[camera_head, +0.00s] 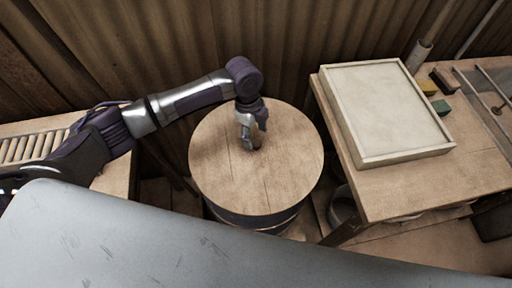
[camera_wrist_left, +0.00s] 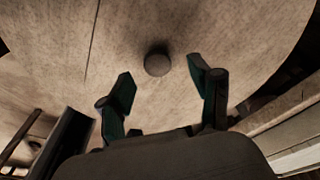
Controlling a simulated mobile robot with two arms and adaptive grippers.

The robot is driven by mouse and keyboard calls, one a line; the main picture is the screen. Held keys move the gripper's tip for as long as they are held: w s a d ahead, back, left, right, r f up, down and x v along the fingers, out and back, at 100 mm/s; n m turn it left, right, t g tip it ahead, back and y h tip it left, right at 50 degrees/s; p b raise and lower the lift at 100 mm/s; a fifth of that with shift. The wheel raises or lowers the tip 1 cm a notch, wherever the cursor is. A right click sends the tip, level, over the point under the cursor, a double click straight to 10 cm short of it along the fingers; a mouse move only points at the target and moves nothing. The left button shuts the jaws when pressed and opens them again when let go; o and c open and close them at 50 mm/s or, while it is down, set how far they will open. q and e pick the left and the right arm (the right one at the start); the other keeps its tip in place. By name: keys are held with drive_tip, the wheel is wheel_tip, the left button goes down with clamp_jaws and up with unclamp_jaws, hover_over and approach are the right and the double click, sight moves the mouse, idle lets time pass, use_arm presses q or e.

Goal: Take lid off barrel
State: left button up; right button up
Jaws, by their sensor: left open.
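A round wooden lid (camera_head: 290,165) lies flat on top of a barrel (camera_head: 262,219) in the middle of the head view. Only a dark band of the barrel's side shows below the lid. My left gripper (camera_head: 252,145) is over the lid, near its centre, pointing down and open. In the left wrist view the lid (camera_wrist_left: 50,60) fills most of the picture, and its small round knob (camera_wrist_left: 157,62) shows just beyond and between the two open fingertips (camera_wrist_left: 165,82). The fingers hold nothing. In the head view the gripper hides the knob. My right gripper is not in view.
A wooden table (camera_head: 390,190) at the right carries a framed pale tray (camera_head: 385,105) and small coloured blocks (camera_head: 441,107). A slatted rack (camera_head: 30,147) stands at the left. A corrugated wall (camera_head: 300,45) is behind the barrel. A grey surface crosses the bottom foreground.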

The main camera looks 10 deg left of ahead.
sight(256, 142)
use_arm(q)
drive_tip(key=f, duration=0.4)
drive_tip(key=shift+s+d, duration=0.2)
drive_tip(key=shift+s, duration=0.05)
clamp_jaws()
drive_tip(key=shift+r, duration=0.1)
